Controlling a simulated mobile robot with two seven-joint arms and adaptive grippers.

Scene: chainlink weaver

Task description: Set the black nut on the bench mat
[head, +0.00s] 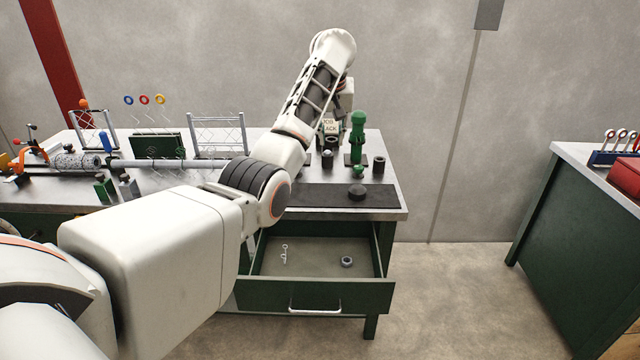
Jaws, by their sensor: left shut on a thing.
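The bench mat (312,196) is a dark strip along the front right of the bench top. A thick, dark, round piece (357,194) lies on its right part; I cannot tell whether it is the black nut. My left arm reaches over the bench, and its gripper (344,106) points down above the back of the bench, behind the mat. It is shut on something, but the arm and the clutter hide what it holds. My right gripper is not in view.
A green post (357,137), dark cylinders (378,165) and a lettered block (331,127) stand behind the mat. An open drawer (315,296) below holds a grey ring (347,262) and small hooks. Wire frames and a long rod fill the bench's left.

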